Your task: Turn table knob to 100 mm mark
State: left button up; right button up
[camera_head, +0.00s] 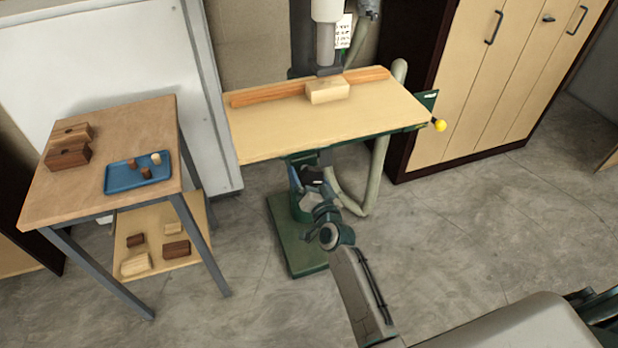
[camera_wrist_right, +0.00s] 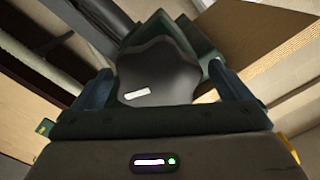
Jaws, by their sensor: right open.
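The drill press table (camera_head: 270,135) is a pale wooden board on a green frame. The table knob (camera_wrist_right: 160,72) is a dark, lobed handle with a white mark, seen in the right wrist view below the board. My right gripper (camera_head: 311,180) is under the table's front edge; in its wrist view the gripper (camera_wrist_right: 168,92) is open, with one blue finger on either side of the knob. Contact with the knob cannot be told. The 100 mm mark cannot be made out. My left gripper is not in view.
A wooden block (camera_head: 328,91) rests against the fence (camera_head: 270,94) under the drill head. A side table (camera_head: 85,195) with a blue tray (camera_head: 120,184) stands at left. A yellow ball handle (camera_head: 439,125) sticks out at right.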

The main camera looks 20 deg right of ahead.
jog(key=s+b, duration=0.2)
jog(key=s, duration=0.8)
jog(key=shift+s+d, duration=0.15)
jog(key=shift+r, duration=0.1)
jog(key=w+n, duration=0.3)
jog(key=n, duration=0.1)
jog(key=w+n, duration=0.3)
jog(key=n, duration=0.2)
jog(key=w+n, duration=0.3)
jog(key=n, duration=0.2)
jog(key=shift+w+f, duration=0.2)
jog(key=shift+w, duration=0.55)
jog(key=shift+f, duration=0.1)
